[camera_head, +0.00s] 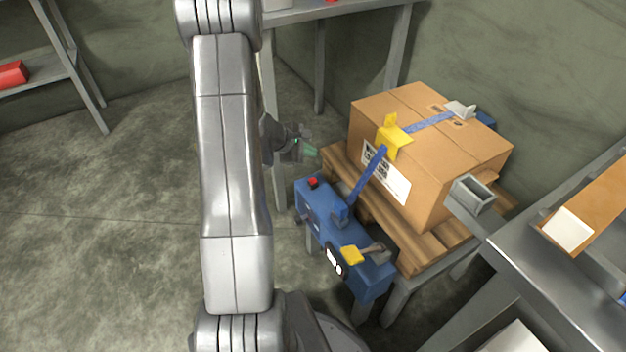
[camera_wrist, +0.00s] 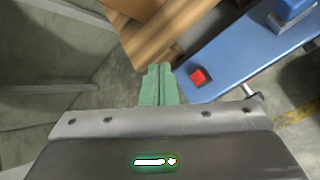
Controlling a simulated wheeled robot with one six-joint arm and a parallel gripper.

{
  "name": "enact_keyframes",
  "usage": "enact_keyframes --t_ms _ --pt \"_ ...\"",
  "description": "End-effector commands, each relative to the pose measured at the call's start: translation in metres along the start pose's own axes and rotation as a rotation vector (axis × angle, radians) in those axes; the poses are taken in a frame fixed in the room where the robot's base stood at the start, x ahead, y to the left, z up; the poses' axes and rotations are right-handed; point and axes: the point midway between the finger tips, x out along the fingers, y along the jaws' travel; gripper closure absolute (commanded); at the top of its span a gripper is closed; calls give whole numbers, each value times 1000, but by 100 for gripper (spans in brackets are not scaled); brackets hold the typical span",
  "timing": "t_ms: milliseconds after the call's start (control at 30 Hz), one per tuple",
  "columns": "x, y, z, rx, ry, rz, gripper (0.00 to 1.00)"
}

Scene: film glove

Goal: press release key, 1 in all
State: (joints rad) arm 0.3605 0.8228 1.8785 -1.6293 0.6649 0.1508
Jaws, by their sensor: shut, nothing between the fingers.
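The release key looks to be the small red button (camera_head: 313,182) on the top left end of the blue strapping unit (camera_head: 325,215). In the wrist view the red button (camera_wrist: 198,76) sits on the blue top, to the right of my fingertips. My gripper (camera_head: 309,151) is shut and empty, with green fingertips, above and behind the button end of the unit. In the wrist view my gripper (camera_wrist: 158,70) points past the blue top's left edge, beside the wooden pallet (camera_wrist: 165,30). The gap in height between fingertips and button is hard to judge.
A cardboard box (camera_head: 430,150) on the pallet carries a blue strap (camera_head: 367,180) and a yellow corner piece (camera_head: 393,137). A yellow-tipped lever (camera_head: 352,255) stands at the unit's near end. A metal table (camera_head: 560,275) is at right. Open floor (camera_head: 110,220) lies left.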

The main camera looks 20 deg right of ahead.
Motion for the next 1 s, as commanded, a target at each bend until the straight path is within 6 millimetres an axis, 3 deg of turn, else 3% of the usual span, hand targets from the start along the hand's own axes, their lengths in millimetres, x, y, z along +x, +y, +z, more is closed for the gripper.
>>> enact_keyframes --t_ms 600,1000 --pt "52 -38 -38 1 0 0 100" --pt "60 -44 -44 0 0 -1 100"
